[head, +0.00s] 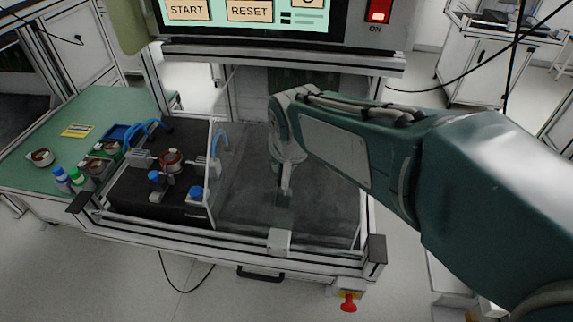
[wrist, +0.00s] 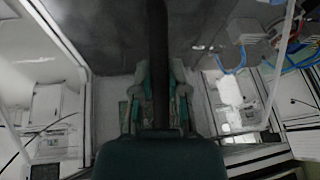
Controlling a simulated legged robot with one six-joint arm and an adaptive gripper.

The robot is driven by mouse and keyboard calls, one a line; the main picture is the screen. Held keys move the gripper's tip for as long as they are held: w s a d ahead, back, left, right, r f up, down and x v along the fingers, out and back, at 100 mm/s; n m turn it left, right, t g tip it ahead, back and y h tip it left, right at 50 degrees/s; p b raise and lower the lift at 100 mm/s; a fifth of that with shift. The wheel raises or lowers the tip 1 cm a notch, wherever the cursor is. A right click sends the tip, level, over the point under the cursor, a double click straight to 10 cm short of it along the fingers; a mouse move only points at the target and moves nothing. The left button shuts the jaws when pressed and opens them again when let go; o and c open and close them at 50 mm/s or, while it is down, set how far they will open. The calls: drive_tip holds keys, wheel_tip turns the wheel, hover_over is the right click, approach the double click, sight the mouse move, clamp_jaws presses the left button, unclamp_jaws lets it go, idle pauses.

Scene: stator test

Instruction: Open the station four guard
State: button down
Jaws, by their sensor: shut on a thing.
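The guard (head: 325,205) appears as a grey, see-through panel in the right half of the station frame. My arm reaches in from the right, and my gripper (head: 285,192) points down in front of this panel. In the wrist view my gripper (wrist: 158,95) has a finger on each side of a dark upright bar (wrist: 157,45) and is shut on it. The bar looks like the guard's handle, but the head view does not show the grip clearly. A pale block (head: 279,241) sits on the front rail below my gripper.
Left of the guard is a fixture with a copper-wound part (head: 171,160) and blue hoses. A green table (head: 105,105) with bottles stands at far left. A screen with START and RESET (head: 248,10) hangs above. A red stop button (head: 348,303) is low at front right.

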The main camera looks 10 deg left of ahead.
drive_tip(key=c, duration=1)
unclamp_jaws()
drive_tip(key=shift+d+f, duration=0.1)
drive_tip(key=shift+d, duration=0.05)
drive_tip(key=o, duration=0.4)
drive_tip(key=shift+d, duration=0.2)
drive_tip(key=shift+c, duration=0.2)
drive_tip(key=shift+d, duration=0.6)
drive_tip(key=shift+a+r, duration=0.2)
drive_tip(key=shift+r, duration=0.1)
drive_tip(key=v, duration=1.1)
drive_tip(key=shift+d+r, duration=0.15)
drive_tip(key=shift+r, duration=0.1)
drive_tip(key=shift+s, duration=0.1)
drive_tip(key=shift+d, duration=0.1)
